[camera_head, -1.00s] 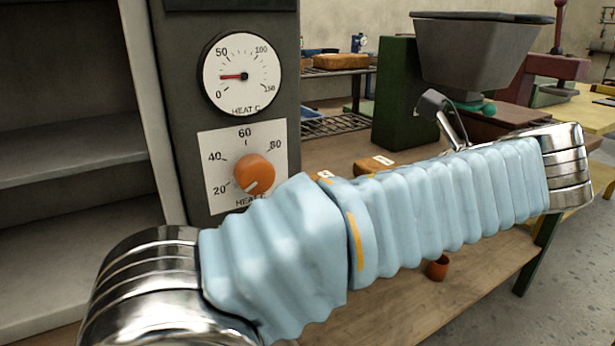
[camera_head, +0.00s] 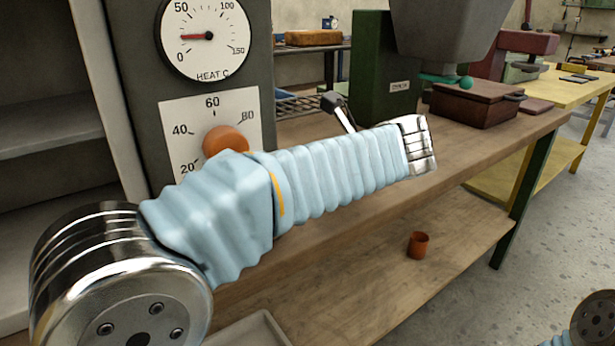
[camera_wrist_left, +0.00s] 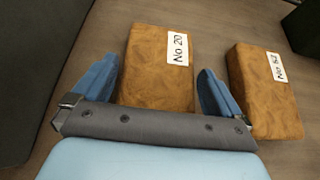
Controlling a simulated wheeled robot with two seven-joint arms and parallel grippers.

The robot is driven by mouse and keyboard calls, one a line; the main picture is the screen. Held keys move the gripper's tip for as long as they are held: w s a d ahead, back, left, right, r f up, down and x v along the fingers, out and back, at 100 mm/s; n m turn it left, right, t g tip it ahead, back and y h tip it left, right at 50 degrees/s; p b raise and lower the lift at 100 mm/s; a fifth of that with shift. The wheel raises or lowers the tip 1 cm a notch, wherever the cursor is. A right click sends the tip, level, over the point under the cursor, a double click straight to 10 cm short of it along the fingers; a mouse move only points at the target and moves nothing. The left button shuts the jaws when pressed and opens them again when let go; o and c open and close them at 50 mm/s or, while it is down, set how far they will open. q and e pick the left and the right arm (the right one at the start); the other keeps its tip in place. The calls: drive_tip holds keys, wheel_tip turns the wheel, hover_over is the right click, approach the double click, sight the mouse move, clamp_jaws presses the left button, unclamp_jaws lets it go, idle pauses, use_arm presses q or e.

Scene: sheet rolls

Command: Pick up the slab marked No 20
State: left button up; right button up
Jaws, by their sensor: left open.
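The slab marked No 20 (camera_wrist_left: 158,75) is a brown, mottled block with a white label, lying on the wooden bench in the left wrist view. My left gripper (camera_wrist_left: 157,88) is open, with its two blue fingers on either side of the slab's near part. I cannot tell whether the fingers touch it. A second brown slab (camera_wrist_left: 264,100) with a white label lies to the right, close to the right finger. In the head view my left arm crosses the bench and hides both slabs and the left gripper. My right gripper is not in view.
A grey cabinet with a dial (camera_head: 208,38) and an orange knob (camera_head: 224,141) stands at the left. A green machine with a grey hopper (camera_head: 445,30) stands on the bench (camera_head: 480,150). An orange cup (camera_head: 418,245) sits on the lower shelf.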

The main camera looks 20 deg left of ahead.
use_arm(q)
drive_tip(key=shift+w+a+f, duration=0.25)
drive_tip(key=shift+w+a, duration=0.05)
drive_tip(key=shift+a, duration=0.05)
drive_tip(key=shift+c, duration=0.2)
drive_tip(key=c, duration=0.9)
drive_tip(key=shift+c, duration=0.3)
drive_tip(key=shift+r, duration=0.2)
